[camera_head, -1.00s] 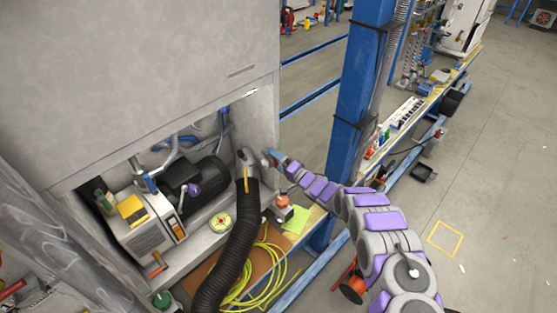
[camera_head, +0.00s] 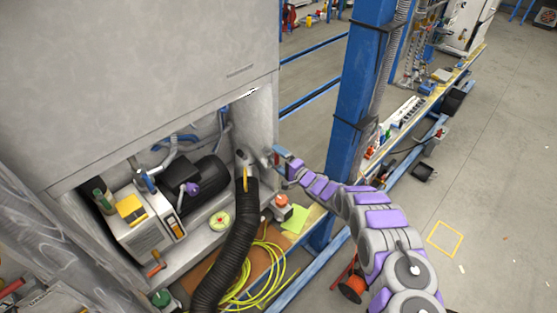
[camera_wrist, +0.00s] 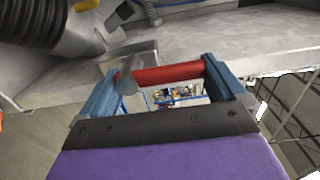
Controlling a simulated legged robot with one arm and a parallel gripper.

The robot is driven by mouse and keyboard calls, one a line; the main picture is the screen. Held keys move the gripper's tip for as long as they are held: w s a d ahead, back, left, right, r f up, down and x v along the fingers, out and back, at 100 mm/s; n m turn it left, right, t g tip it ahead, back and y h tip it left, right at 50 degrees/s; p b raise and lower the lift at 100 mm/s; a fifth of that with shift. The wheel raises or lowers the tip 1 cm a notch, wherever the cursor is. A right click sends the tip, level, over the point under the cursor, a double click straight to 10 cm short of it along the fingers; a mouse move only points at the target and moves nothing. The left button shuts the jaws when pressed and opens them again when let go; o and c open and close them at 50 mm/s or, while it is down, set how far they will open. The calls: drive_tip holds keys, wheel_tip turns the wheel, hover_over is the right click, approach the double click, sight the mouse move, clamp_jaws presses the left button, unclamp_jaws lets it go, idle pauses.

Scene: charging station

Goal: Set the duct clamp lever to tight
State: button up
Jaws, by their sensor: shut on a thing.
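My gripper (camera_head: 281,160) is at the right edge of the cabinet opening, just right of the duct's upper end. In the wrist view its two blue fingers (camera_wrist: 163,88) are far apart, with a red lever handle (camera_wrist: 168,74) spanning between them. A grey rod end (camera_wrist: 125,64) shows by the left finger, in front of a pale metal panel. The black corrugated duct (camera_head: 233,240) rises to a grey fitting with a yellow strip (camera_head: 245,178). The duct also shows in the wrist view (camera_wrist: 35,20). The lever's setting cannot be told.
The cabinet opening holds a dark motor (camera_head: 200,182) and a white unit with a yellow top (camera_head: 131,209). Below are a yellow cable coil (camera_head: 262,268) and a red button box (camera_head: 282,203). A blue post (camera_head: 362,90) stands behind my arm. Open floor lies to the right.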

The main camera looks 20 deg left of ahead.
drive_tip(key=o, duration=1.1)
drive_tip(key=shift+w+d+f, duration=0.15)
drive_tip(key=shift+w+f, duration=0.05)
drive_tip(key=shift+s+d, duration=0.1)
drive_tip(key=p+v, duration=0.1)
drive_tip(key=v, duration=1.6)
